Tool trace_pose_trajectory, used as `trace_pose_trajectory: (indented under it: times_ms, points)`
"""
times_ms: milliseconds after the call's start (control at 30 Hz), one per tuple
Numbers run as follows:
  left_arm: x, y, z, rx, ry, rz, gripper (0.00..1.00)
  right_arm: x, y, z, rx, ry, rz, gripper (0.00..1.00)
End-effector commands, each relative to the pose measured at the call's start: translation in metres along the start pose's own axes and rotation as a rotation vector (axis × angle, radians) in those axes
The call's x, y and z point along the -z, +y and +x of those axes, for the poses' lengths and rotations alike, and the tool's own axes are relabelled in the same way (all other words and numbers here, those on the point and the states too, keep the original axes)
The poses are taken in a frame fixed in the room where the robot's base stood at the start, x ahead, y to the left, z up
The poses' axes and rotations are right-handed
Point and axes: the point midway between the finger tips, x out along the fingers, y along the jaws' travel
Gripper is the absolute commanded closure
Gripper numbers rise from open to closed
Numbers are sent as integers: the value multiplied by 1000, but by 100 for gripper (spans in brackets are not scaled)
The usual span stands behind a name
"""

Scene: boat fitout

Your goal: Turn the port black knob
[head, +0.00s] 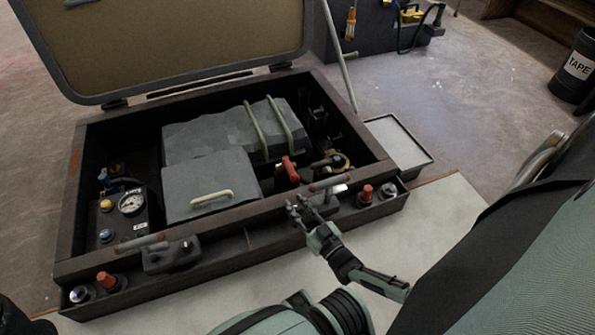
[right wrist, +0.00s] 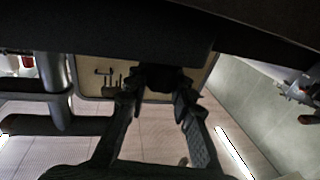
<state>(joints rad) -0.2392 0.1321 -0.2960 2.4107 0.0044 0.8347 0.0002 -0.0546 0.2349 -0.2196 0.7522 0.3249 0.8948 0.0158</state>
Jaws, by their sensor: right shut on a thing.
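My right gripper (head: 309,214) is at the right part of the front ledge of the open dark box (head: 225,219). In the right wrist view, its fingers (right wrist: 158,92) are shut on a dark knob-like part (right wrist: 160,77) under a dark edge. The fingers hide much of that part, and its turn angle cannot be told. On the ledge's left, a dark grey latch-like block (head: 171,256) sits beside an orange-red knob (head: 107,281) and a dark knob with a pale top (head: 79,294).
Right of my gripper are another orange-red knob (head: 367,193) and a pale-topped knob (head: 388,190). Inside are grey covers (head: 208,182), a gauge (head: 131,203) and a red handle (head: 290,170).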

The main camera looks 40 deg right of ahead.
Motion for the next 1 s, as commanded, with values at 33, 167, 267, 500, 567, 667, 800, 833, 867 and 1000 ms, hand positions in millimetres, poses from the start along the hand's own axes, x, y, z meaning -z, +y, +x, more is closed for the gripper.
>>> trace_pose_trajectory:
  times_ms: [33, 167, 267, 500, 567, 667, 800, 833, 867, 1000]
  points:
    - [0, 0, 0, 0, 0, 1, 56, 0, 0, 0, -1, 1, 0, 100]
    - [0, 0, 0, 0, -1, 2, 56, 0, 0, 0, 0, 1, 0, 100]
    - [0, -1, 0, 0, -1, 3, 56, 0, 0, 0, 0, 1, 0, 73]
    - [0, -1, 0, 0, 0, 3, 56, 0, 0, 0, 1, 0, 0, 55]
    - [0, -1, 0, 0, 0, 3, 56, 0, 0, 0, 1, 0, 0, 55]
    - [-1, -1, 1, 2, 0, 3, 56, 0, 0, 0, 1, 0, 0, 55]
    - [-1, -1, 1, 3, 0, 3, 56, -1, 0, -8, 1, -2, 0, 55]
    - [-1, -1, 1, 3, 0, 2, 56, -1, 0, -12, 2, -2, 0, 55]
    - [-1, -1, 1, 2, 0, 2, 56, -1, 0, -16, 2, -2, 1, 55]
    - [0, -1, 1, 1, 1, 2, 56, -1, 0, -44, 1, -4, 1, 55]
